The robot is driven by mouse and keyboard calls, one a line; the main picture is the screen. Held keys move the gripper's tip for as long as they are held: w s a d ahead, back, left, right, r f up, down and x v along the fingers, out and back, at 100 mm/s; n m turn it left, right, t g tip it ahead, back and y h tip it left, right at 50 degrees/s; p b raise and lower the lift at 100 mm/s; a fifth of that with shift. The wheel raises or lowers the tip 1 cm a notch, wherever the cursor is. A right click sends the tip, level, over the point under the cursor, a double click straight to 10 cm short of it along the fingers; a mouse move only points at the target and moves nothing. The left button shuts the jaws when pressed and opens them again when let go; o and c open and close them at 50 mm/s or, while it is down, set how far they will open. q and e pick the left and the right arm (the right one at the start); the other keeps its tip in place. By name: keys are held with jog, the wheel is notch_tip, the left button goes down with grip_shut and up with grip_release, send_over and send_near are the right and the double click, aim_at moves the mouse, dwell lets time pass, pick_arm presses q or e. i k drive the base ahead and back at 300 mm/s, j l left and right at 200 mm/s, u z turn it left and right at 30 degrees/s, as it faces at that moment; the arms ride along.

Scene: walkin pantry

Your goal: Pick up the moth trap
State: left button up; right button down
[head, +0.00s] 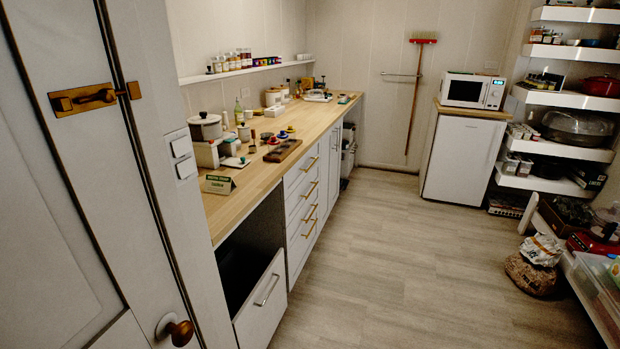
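A small dark green, tent-shaped card with pale lettering, which looks like the moth trap (219,184), stands at the near end of the wooden counter (243,200), close to the wall on its left. The lettering is too small to read surely. Neither of my grippers shows in the head view.
Behind the card are a white pot (205,127), a dark wooden tray (283,151) and several small items. An open compartment lies under the counter's near end, with a tilted white front (262,302). A white door (70,200) fills the left.

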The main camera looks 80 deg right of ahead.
aim_at(218, 184)
jog(key=z, duration=1.85)
jog(key=i+l+u, duration=0.45)
jog(key=l, duration=0.3)
jog(key=i+l+u, duration=0.25)
jog(key=l, duration=0.15)
jog(key=l+u, duration=0.25)
jog(key=l, duration=0.2)
jog(key=i+l+u, duration=0.25)
jog(key=l, duration=0.25)
jog(key=l+u, duration=0.2)
jog(key=l, duration=0.25)
